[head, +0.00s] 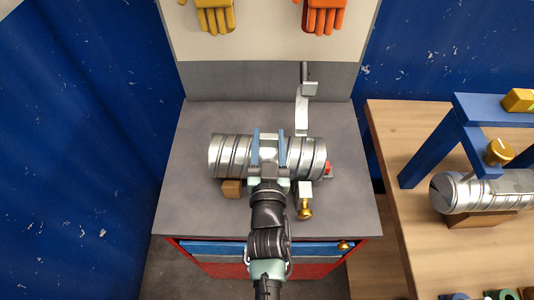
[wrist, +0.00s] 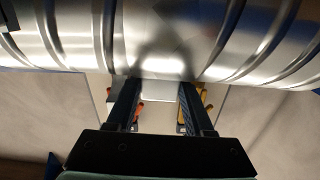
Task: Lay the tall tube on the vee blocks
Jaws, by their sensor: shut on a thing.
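The tall tube (head: 225,156) is a shiny ribbed metal cylinder. It lies horizontally, left to right, over the grey bench top. My gripper (head: 269,146) is over its middle, with blue fingers shut on a plain grey part of it. In the wrist view the tube (wrist: 65,35) spans the top, and the fingers (wrist: 160,100) reach up to it. A brown wooden block (head: 231,189) shows below the tube's left part, probably one of the vee blocks. The tube hides most of it, and I cannot tell whether they touch. Any other block is hidden.
A metal bracket (head: 302,110) stands behind the tube's right part. A brass knob (head: 305,209) and a small red part (head: 328,169) are near its right end. The wooden table (head: 390,150) at right holds a blue frame (head: 430,150) and another metal tube (head: 470,192).

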